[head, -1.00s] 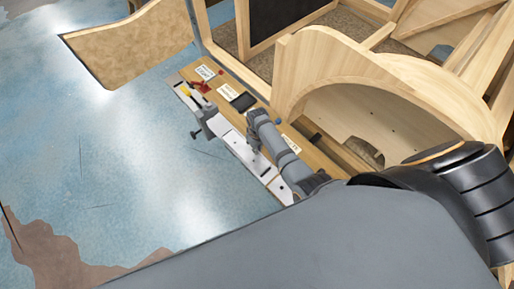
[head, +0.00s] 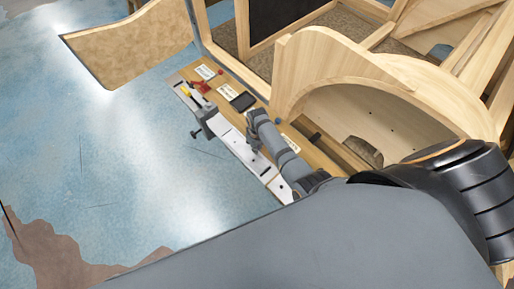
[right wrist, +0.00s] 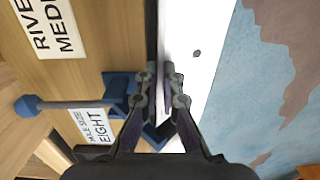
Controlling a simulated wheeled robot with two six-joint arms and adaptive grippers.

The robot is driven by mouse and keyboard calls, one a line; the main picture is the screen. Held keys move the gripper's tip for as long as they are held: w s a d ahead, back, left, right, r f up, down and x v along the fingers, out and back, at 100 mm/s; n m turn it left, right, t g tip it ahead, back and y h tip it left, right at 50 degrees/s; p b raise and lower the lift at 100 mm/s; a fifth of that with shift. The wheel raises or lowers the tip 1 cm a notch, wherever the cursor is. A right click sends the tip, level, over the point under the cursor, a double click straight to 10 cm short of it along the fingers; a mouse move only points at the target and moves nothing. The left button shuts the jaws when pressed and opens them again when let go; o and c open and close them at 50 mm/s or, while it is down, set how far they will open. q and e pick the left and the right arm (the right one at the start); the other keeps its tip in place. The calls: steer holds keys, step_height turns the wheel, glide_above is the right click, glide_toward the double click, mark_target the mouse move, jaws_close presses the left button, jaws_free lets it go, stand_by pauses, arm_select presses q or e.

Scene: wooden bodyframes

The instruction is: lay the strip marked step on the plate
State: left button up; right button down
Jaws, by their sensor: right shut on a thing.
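A long white plate (head: 236,146) lies along the front edge of the wooden bench, and it fills the middle of the right wrist view (right wrist: 200,82). My right gripper (head: 254,152) is low over the plate. In the right wrist view its fingers (right wrist: 159,82) are close together, shut on a thin pale piece that looks like a strip. Most of that piece is hidden by the fingers, and I cannot read the word step on it. I cannot tell whether it touches the plate. My left gripper is not in view.
A grey clamp (head: 206,124) grips the plate's far part. A red tool (head: 201,87), a black box (head: 243,101) and paper labels lie on the bench (head: 262,108). A blue tool (right wrist: 62,104) lies beside my fingers. Curved wooden frames (head: 330,65) stand behind; open floor (head: 120,180) lies in front.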

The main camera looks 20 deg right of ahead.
steer(key=shift+f+b, duration=0.35)
steer(key=shift+f, duration=0.2)
stand_by(0.4)
steer(key=c, duration=1.4)
jaws_free()
steer(key=shift+c, duration=0.2)
step_height(320, 180, up, 12)
steer(key=shift+f, duration=0.1)
